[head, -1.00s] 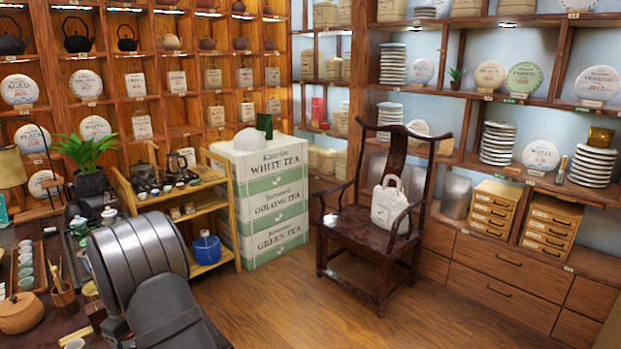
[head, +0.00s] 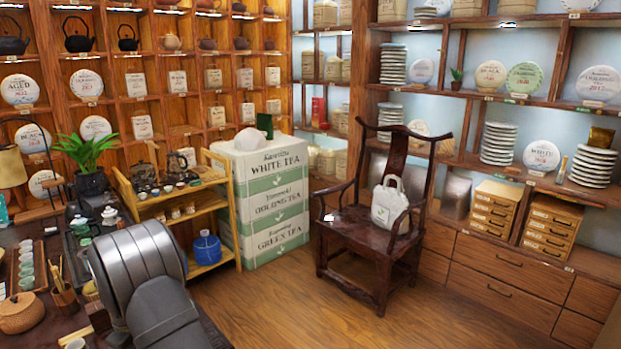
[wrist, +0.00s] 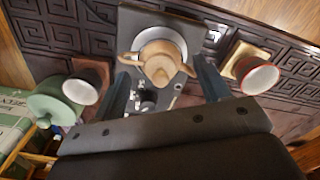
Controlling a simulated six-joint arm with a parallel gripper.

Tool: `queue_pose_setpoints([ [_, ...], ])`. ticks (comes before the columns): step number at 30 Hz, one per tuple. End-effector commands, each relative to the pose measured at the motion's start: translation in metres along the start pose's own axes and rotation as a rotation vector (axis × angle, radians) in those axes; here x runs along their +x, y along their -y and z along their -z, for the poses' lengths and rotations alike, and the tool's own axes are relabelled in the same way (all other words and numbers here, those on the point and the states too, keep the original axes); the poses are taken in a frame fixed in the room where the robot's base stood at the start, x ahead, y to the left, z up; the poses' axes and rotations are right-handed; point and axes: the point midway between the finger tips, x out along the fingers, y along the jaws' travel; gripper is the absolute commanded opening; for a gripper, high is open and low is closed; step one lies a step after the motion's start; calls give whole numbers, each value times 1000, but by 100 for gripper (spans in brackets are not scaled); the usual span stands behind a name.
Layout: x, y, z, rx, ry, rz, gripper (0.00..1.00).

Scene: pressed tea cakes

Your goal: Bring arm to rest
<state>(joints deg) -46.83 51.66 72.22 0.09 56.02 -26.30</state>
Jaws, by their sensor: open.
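In the wrist view my gripper (wrist: 163,80) is open, with one dark finger on each side of the picture's middle. A small tan teapot (wrist: 160,60) shows between the fingers, on a dark stand with a pale round plate. I cannot tell how far the teapot is from the fingertips. Nothing is seen gripped. In the head view only grey links of my arm show at the lower left; the gripper is out of sight there.
In the wrist view a white cup (wrist: 82,90) and a red-rimmed cup (wrist: 257,76) flank the stand, and a green lidded jar (wrist: 55,100) is at left. The head view shows a wooden chair (head: 370,225), stacked tea boxes (head: 268,200) and open floor (head: 310,300).

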Motion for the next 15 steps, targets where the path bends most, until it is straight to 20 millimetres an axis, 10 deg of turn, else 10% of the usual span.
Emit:
queue_pose_setpoints([
  [15,-66,-38,-62,4,1,0,69],
])
